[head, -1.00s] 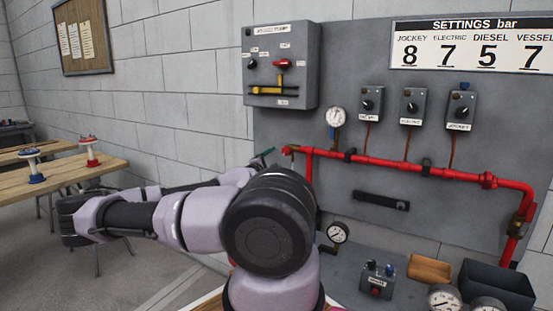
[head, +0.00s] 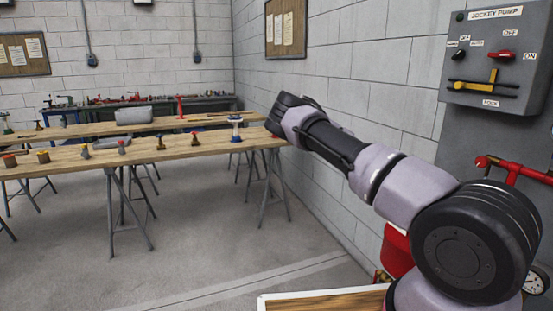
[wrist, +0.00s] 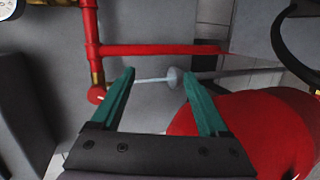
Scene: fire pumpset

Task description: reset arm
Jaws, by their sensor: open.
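My gripper (wrist: 159,73) shows in the wrist view with its two teal fingers spread apart. Nothing is clearly held between them. A thin grey rod with a pale disc (wrist: 173,77) shows between and beyond the fingertips; I cannot tell whether it touches a finger. In the head view my arm (head: 420,190) is bent at the right side, and the gripper itself is not clearly visible there.
Red pipework (wrist: 150,49) and a large red rounded object (wrist: 260,130) lie close to the gripper. In the head view, the jockey pump box (head: 494,60) is behind my arm at the right. A workbench (head: 140,150) stands left, with open floor in front.

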